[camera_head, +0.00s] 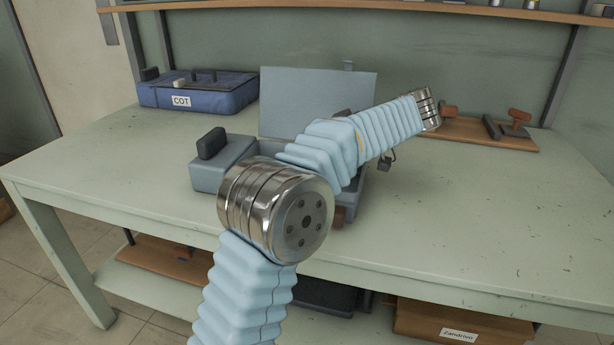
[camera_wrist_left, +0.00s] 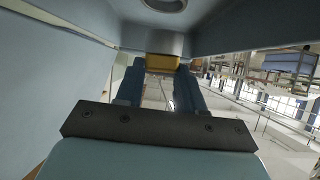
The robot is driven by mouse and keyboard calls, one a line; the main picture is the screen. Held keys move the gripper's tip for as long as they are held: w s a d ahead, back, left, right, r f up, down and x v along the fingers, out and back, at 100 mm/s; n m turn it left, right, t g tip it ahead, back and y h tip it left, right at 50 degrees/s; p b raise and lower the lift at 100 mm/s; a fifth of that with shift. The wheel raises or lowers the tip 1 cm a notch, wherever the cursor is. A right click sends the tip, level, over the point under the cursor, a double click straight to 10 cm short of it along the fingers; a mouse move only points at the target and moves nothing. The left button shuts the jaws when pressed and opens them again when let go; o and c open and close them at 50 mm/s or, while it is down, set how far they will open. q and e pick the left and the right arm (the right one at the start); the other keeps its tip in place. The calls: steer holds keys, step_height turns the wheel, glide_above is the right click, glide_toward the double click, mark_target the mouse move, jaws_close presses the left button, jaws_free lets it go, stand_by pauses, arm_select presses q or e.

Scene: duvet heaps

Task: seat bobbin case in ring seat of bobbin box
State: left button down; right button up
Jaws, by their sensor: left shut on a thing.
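The bobbin box (camera_head: 222,165) is a grey-blue case on the bench, with its lid (camera_head: 318,100) standing open at the back. My arm crosses in front of it and hides most of its inside. In the left wrist view my left gripper (camera_wrist_left: 162,88) has its two blue fingers shut on the bobbin case (camera_wrist_left: 164,50), a silver piece with a yellow lower part. A grey ring (camera_wrist_left: 165,4) shows at the top edge of that view, beyond the bobbin case and apart from it in the picture; I cannot tell the gap. My right gripper is not in view.
A blue case labelled COT (camera_head: 200,92) stands at the back left. A wooden board (camera_head: 480,132) with brown-handled tools lies at the back right. The bench top (camera_head: 470,220) is clear at the right and front left. A shelf (camera_head: 400,8) runs above the back.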

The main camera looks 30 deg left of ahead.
arm_select(q)
steer(key=shift+w+a+f, duration=0.1)
steer(key=shift+a+f, duration=0.55)
steer(key=shift+f, duration=0.1)
steer(key=f, duration=0.1)
steer(key=a+f, duration=0.1)
steer(key=f, duration=0.1)
steer(key=shift+f, duration=0.2)
steer(key=shift+d+f, duration=0.15)
steer(key=shift+f, duration=0.2)
steer(key=c, duration=0.6)
jaws_free()
steer(key=shift+f, duration=0.15)
steer(key=p+v, duration=0.1)
steer(key=v, duration=1)
steer(key=shift+a+r+p, duration=0.2)
steer(key=shift+r+p, duration=0.1)
steer(key=shift+p, duration=0.1)
steer(key=shift+w+d+r, duration=0.1)
steer(key=shift+d+r, duration=0.05)
steer(key=shift+d, duration=0.5)
